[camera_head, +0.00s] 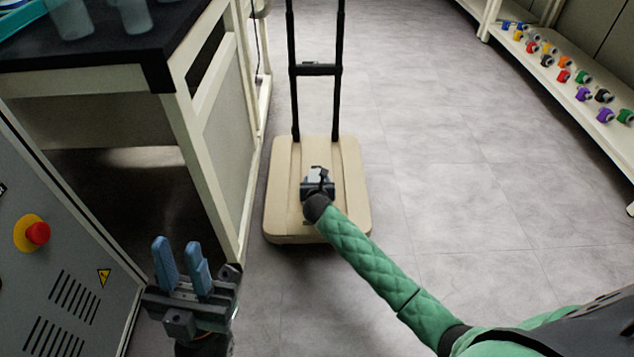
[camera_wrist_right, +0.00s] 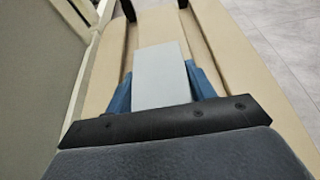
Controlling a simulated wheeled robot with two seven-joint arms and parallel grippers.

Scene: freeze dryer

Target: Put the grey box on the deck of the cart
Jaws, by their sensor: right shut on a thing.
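The cart has a beige deck (camera_head: 351,190) with a tall black handle (camera_head: 316,69) at its far end. My right gripper (camera_head: 318,184) is over the middle of the deck. In the right wrist view, its blue fingers (camera_wrist_right: 160,92) are shut on the grey box (camera_wrist_right: 160,72), one on each side, with the deck (camera_wrist_right: 235,65) beneath. I cannot tell whether the box touches the deck. In the head view, the gripper and wrist largely hide the box. My left gripper (camera_head: 182,265) is at the lower left, empty, its blue fingers apart.
A dark-topped bench (camera_head: 150,50) with a cream frame stands close left of the cart. A grey cabinet (camera_head: 70,270) with a red button (camera_head: 37,233) is at the lower left. A shelf (camera_head: 590,100) with several coloured pieces is at the far right. The floor right of the cart is clear.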

